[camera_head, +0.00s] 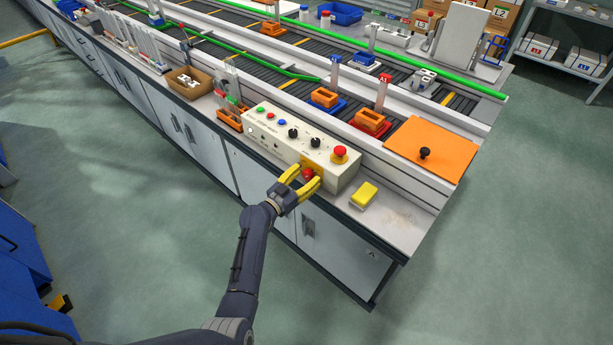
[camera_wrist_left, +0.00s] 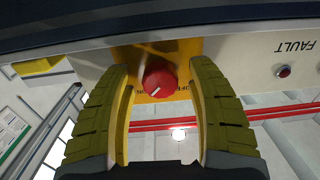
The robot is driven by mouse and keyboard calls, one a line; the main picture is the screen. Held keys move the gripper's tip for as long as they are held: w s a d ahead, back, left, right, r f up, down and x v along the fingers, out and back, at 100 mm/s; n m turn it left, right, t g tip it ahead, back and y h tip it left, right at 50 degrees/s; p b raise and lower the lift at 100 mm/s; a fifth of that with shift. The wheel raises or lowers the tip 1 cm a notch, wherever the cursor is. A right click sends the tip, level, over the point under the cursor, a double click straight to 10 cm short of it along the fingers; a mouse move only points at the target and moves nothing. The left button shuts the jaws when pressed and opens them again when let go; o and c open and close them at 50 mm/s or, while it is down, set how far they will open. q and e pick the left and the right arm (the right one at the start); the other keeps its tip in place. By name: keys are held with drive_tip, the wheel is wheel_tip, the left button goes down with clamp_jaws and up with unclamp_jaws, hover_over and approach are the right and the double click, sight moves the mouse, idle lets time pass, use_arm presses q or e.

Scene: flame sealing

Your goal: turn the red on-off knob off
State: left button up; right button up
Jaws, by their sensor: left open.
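The red on-off knob (camera_head: 308,174) sits on a yellow plate on the front face of the cream control box (camera_head: 276,142). In the left wrist view the red knob (camera_wrist_left: 159,80) shows a white pointer line, and part of an "OFF" label is visible beside it. My left gripper (camera_head: 305,178) is open, with its yellow fingers on either side of the knob. In the left wrist view the left gripper (camera_wrist_left: 160,90) has a finger on each side of the knob, with small gaps visible. My right gripper is not in view.
A red mushroom button (camera_head: 340,153) and black dials are on top of the box. A yellow sponge-like block (camera_head: 363,195) lies right of it. An orange board with a black knob (camera_head: 431,150) is at the right. A FAULT lamp (camera_wrist_left: 283,71) is beside the knob.

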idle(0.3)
use_arm(q)
clamp_jaws()
idle(0.3)
drive_tip(key=shift+n, duration=3.4)
